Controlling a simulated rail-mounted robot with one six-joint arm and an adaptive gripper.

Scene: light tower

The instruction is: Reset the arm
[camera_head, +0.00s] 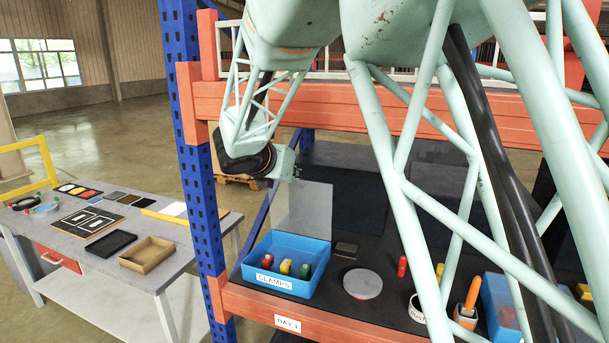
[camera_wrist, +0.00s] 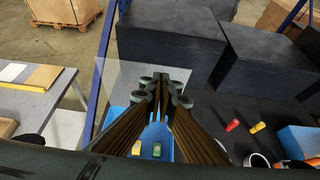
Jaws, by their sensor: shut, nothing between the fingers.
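My gripper (camera_wrist: 161,88) is shut and empty in the wrist view, its fingertips together. In the head view its end (camera_head: 286,166) hangs at the left of the rack bay, above the blue bin labelled CLAMPS (camera_head: 268,281). The bin holds a red, a yellow and a green piece. In the wrist view the bin (camera_wrist: 165,152) lies below the fingers, which hide part of it. The yellow piece (camera_wrist: 136,148) and green piece (camera_wrist: 157,150) show there. My arm links cover much of the right of the head view.
A blue rack upright (camera_head: 192,130) and orange beam (camera_head: 300,315) border the shelf. A clear panel (camera_head: 303,205) stands behind the bin. A round disc (camera_head: 362,284), red piece (camera_head: 402,266) and second blue bin (camera_head: 497,300) sit rightward. A workbench (camera_head: 160,265) stands left.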

